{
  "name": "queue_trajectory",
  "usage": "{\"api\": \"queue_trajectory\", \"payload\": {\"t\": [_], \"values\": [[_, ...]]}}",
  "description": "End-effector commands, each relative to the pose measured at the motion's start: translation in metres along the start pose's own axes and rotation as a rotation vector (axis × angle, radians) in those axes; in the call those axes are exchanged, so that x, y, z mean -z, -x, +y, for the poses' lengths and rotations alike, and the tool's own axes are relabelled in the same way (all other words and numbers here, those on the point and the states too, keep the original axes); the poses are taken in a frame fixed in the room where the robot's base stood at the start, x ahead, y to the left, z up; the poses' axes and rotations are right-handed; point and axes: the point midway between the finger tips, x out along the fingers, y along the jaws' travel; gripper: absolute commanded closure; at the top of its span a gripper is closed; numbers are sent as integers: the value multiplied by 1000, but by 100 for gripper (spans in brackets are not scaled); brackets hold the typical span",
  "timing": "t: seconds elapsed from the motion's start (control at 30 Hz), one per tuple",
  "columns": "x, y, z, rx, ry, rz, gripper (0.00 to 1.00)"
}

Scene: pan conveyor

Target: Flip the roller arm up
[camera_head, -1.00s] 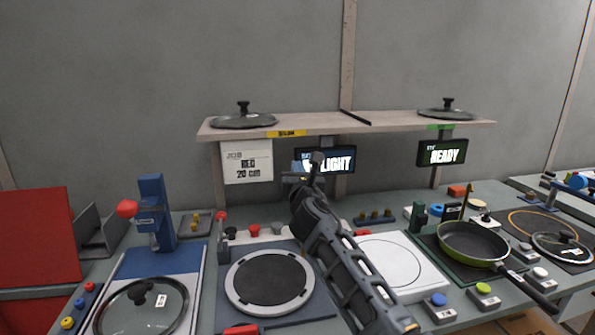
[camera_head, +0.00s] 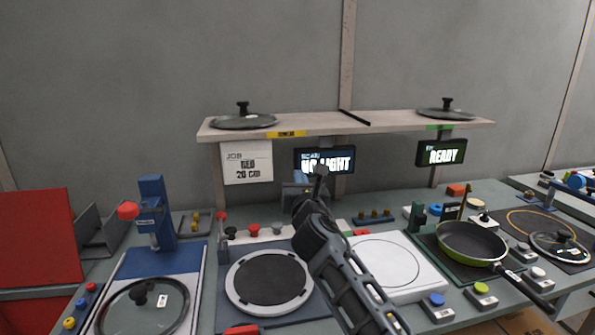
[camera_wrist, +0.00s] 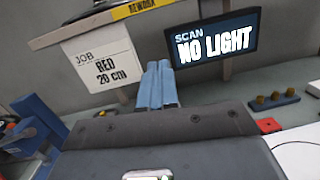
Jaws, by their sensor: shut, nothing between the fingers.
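My gripper (camera_head: 300,179) is in front of and below the NO LIGHT screen, with its pale blue fingers pressed together. In the wrist view its fingers (camera_wrist: 158,85) point up between the job card and the screen, with nothing between them. I cannot tell for sure which part is the roller arm. A blue post with a red knob (camera_head: 151,212) stands on the left station, well left of my gripper. A small red-topped lever (camera_head: 221,217) stands behind the round plate. My forearm hides part of the bench at the centre.
A shelf (camera_head: 385,123) with two lids spans the back. The job card (camera_head: 247,170) and NO LIGHT screen (camera_head: 325,161) hang below it. A round plate (camera_head: 240,303), white hob (camera_head: 420,277) and green pan (camera_head: 472,241) occupy the bench. A glass lid (camera_head: 112,318) lies at left.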

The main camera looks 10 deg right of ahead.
Motion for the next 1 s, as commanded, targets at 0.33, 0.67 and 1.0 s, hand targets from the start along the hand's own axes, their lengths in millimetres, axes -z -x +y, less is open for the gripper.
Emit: {"api": "queue_trajectory", "payload": {"t": [0.33, 0.67, 1.0], "values": [[0, 34, 0, 0, 0, 1, 100], [1, 35, 0, 0, 0, 0, 100], [78, 101, 14, 40, -60, 9, 100]]}}
